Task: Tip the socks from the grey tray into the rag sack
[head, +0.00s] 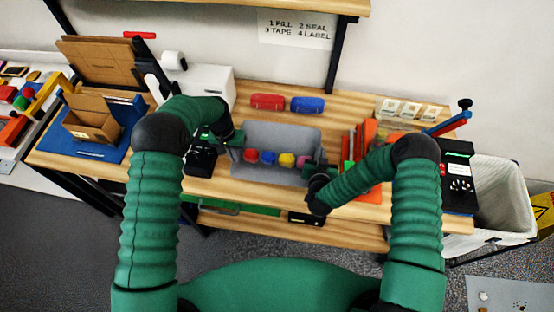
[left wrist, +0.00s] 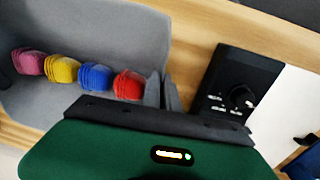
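The grey tray (head: 282,131) is on the wooden table, in the middle of the head view. It holds rolled socks in a row: red (head: 250,155), blue (head: 268,158), yellow (head: 287,160) and pink-purple (head: 304,161). The tray (left wrist: 110,35) and socks also show in the left wrist view. My left gripper (left wrist: 163,92) has its fingers close together on either side of the tray's end wall. My right gripper (head: 312,172) is at the tray's right end; its fingers are too small to make out. A white sack-like bin (head: 505,190), likely the rag sack, stands at the far right.
Red (head: 267,102) and blue (head: 307,104) items lie behind the tray. A black device (head: 200,160) is left of it; orange and red upright pieces (head: 366,140) are right of it.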

